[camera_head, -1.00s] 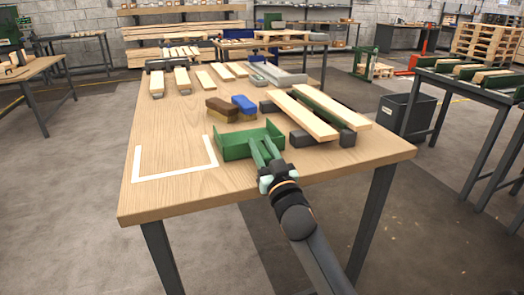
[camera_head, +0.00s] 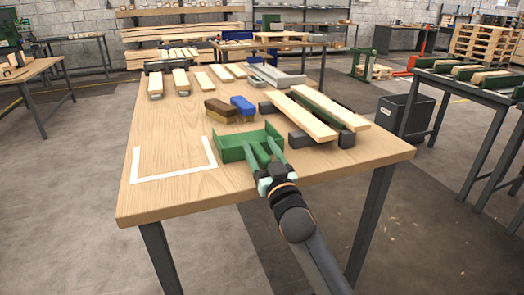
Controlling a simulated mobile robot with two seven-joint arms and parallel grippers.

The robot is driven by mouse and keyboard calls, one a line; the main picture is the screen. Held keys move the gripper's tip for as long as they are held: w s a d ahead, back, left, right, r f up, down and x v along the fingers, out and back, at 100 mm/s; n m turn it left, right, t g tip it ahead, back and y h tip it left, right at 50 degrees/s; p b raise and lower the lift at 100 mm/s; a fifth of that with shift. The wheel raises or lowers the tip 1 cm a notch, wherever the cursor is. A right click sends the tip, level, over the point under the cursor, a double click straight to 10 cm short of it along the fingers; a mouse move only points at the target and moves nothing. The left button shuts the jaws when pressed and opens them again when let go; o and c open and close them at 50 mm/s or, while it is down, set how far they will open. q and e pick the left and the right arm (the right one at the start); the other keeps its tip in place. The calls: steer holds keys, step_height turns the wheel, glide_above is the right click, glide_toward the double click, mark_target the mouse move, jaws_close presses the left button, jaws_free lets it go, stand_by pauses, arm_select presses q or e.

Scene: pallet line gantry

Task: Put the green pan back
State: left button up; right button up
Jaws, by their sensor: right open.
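The green pan (camera_head: 231,146) sits on the near part of the wooden table, a low open tray with raised walls. My right gripper (camera_head: 262,148) is at the pan's right front part, its two green-grey fingers spread apart. The fingers overlap the pan in the picture; I cannot tell whether they touch it. A white U-shaped outline (camera_head: 174,177) is marked on the bare table to the left of the pan. My left gripper is not in view.
Long planks (camera_head: 300,113) rest on dark blocks to the right. Several short slats lie at the back. The table's left front is clear.

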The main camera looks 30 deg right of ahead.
steer(key=shift+r, duration=0.1)
steer(key=v, duration=1.1)
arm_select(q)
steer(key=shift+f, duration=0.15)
arm_select(e)
steer(key=s+a+f+n+g+y, duration=0.2)
steer(key=s+a+f+n+y, duration=0.1)
steer(key=a+f, duration=0.4)
steer(key=s+a+f+n+g+y, duration=0.1)
steer(key=s+a+f+n+y, duration=0.3)
steer(key=a+f+y, duration=0.3)
steer(key=s+a, duration=0.1)
steer(key=a, duration=0.2)
steer(key=shift+f+n+g, duration=0.15)
steer(key=shift+n+g, duration=0.15)
steer(key=shift+g, duration=0.1)
steer(key=shift+a, duration=0.1)
